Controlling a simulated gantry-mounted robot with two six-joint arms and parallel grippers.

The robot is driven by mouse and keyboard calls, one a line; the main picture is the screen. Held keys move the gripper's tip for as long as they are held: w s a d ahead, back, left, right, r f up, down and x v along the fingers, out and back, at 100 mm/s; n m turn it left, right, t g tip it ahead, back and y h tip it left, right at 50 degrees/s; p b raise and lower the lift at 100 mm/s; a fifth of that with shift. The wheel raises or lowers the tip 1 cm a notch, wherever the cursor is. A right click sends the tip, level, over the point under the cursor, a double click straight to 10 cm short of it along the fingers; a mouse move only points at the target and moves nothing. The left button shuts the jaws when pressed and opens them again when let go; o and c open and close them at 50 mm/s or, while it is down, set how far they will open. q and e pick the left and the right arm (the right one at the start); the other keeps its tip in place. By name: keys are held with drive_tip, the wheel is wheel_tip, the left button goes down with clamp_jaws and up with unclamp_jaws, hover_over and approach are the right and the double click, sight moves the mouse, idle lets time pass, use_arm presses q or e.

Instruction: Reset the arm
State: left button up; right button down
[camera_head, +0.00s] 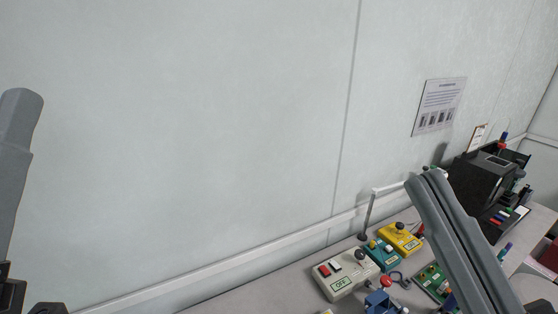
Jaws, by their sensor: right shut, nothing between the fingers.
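My right arm (462,245) comes in from the lower right. It slants up and to the left in front of the bench, and its grey upper end is in front of the wall's foot. My right gripper is shut and empty, but its fingers are hard to make out. My left arm (18,150) stands at the left edge, with dark parts of it at the lower left corner. The left gripper's fingers do not show.
The bench holds a beige tester (345,274) marked OFF, a teal tester (383,254), a yellow tester (400,238), a green board (432,283) and a blue device (380,302). A thin lamp stand (367,214) rises behind. A black machine (484,182) stands right. The wall at left is bare.

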drive_tip(key=d+r+m+t+h, duration=0.4)
drive_tip(key=d+r+m+h, duration=0.3)
drive_tip(key=m+h, duration=0.35)
use_arm(q)
wheel_tip(320, 180, up, 38)
drive_tip(key=p, duration=3.8)
drive_tip(key=shift+r, duration=0.25)
use_arm(e)
wheel_tip(320, 180, up, 37)
drive_tip(key=m, duration=0.2)
drive_tip(key=shift+w+a+r, duration=0.15)
drive_tip(key=shift+a, duration=0.05)
